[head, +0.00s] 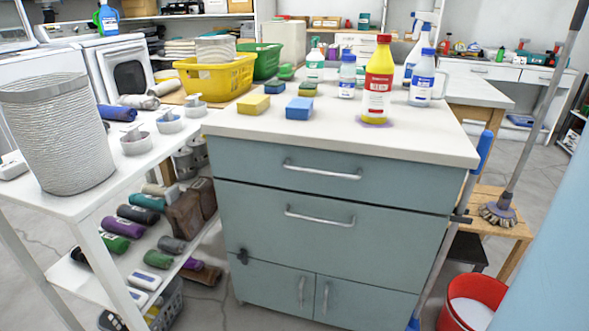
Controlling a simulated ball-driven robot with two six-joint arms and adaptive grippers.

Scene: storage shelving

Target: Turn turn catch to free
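A small dark fitting (242,257), which looks like the turn catch, sits at the left edge of the blue-grey cabinet (330,235), near the top corner of its lower left door (268,285). It is too small to tell which way it is turned. The lower left door and the lower right door (365,300) are both shut, with upright metal handles side by side at their meeting edges. Two drawers (290,190) above them are shut. Neither of my grippers is in view.
Bottles, such as a red-and-yellow one (377,85), and sponges (299,108) stand on the cabinet top. A white shelf rack (75,200) is close on the left. A mop (497,212) and a red bucket (470,302) are at right.

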